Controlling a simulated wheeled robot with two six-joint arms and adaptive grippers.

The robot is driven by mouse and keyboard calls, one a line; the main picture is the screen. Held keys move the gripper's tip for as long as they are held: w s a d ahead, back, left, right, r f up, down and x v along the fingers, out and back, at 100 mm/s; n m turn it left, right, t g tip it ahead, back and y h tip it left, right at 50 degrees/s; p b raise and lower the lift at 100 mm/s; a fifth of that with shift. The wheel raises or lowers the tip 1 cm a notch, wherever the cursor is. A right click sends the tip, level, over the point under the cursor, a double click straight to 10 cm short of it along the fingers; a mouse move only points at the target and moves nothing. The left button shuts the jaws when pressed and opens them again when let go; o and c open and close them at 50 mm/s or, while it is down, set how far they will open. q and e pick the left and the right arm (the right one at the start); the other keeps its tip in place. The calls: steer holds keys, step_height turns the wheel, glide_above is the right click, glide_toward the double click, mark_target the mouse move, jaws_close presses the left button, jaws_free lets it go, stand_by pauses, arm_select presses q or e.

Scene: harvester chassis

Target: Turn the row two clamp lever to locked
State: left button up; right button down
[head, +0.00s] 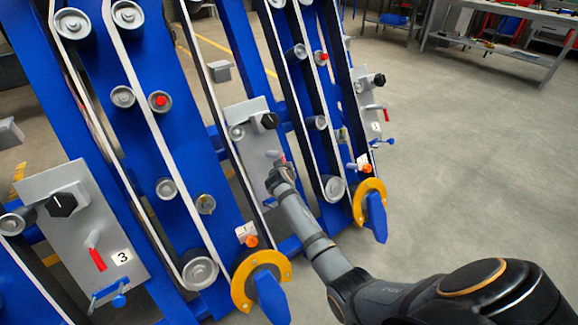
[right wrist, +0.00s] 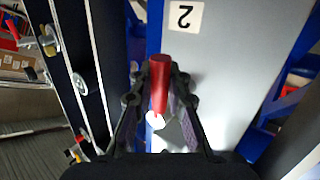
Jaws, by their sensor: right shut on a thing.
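The row two panel (head: 252,122) is the grey plate in the middle of the head view, with a black knob (head: 270,121) near its top. My right gripper (head: 280,172) reaches its lower part and hides most of the red clamp lever there. In the right wrist view the row two panel (right wrist: 228,75) carries a label "2" (right wrist: 185,16), seen upside down. The red clamp lever (right wrist: 160,72) stands between the fingers of my right gripper (right wrist: 160,88), which are shut on it. A pale pivot (right wrist: 155,120) shows below the lever. My left gripper is out of view.
A similar row three panel (head: 125,215) with a red lever (head: 98,260) is at the left; another panel (head: 365,95) stands farther back. Blue frames, belts, rollers and yellow discs (head: 243,290) flank my right arm. The floor at right is open.

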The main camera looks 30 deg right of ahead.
steer(key=shift+s+f, duration=0.15)
steer(key=shift+f, duration=0.1)
steer(key=c, duration=1.6)
jaws_free()
steer(key=shift+c, duration=0.2)
steer(key=o, duration=0.3)
steer(key=shift+r, duration=0.15)
steer(key=shift+o, duration=0.2)
steer(key=v, duration=1.2)
